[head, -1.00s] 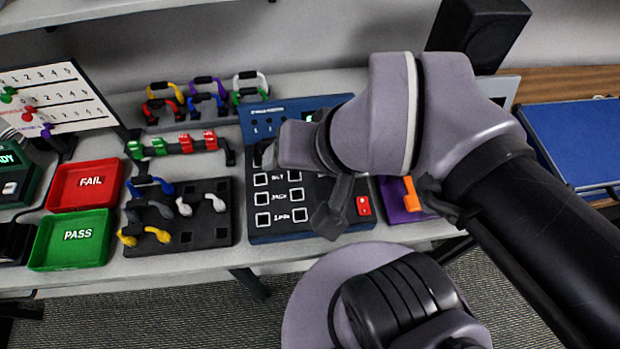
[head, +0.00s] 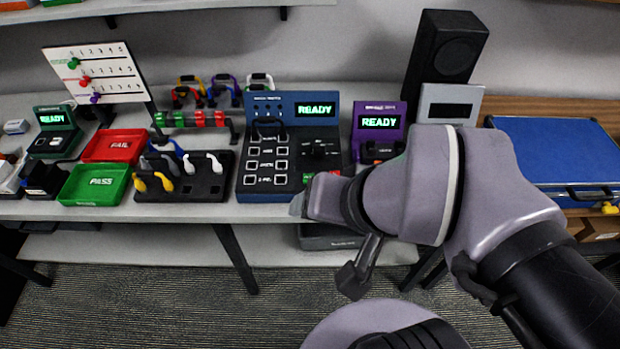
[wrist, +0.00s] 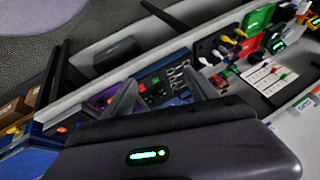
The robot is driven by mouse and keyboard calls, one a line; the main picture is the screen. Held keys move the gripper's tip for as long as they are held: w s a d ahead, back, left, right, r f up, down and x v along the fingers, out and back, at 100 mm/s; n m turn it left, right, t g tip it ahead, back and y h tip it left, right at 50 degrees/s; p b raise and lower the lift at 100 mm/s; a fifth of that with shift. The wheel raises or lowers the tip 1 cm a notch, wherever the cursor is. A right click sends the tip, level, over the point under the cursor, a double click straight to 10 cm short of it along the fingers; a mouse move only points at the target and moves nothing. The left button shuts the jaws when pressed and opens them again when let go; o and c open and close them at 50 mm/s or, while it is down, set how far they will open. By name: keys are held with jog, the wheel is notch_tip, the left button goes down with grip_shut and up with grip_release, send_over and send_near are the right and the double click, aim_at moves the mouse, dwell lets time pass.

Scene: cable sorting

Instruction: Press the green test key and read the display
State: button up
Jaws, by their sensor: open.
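The blue cable tester (head: 246,150) stands on the bench, and its display (head: 314,109) reads READY in green. A black cable (head: 268,130) sits at its upper left. The green test key (head: 307,177) shows at the tester's lower right, partly hidden by my gripper. The red key (head: 335,174) is just right of it. My gripper (head: 325,243) is open and empty, in front of the tester's lower right. In the wrist view the tester lies beyond my open fingers (wrist: 160,78); its display text is not readable there.
A purple device (head: 366,107) reading READY stands right of the tester. A cable rack (head: 184,192), green PASS tray (head: 95,184) and red FAIL tray (head: 113,146) stand left. A blue case (head: 560,150) is at the far right. Floor in front is open.

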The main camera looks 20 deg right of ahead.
jog(key=shift+w, duration=0.15)
grip_shut()
dwell(0.4)
dwell(1.4)
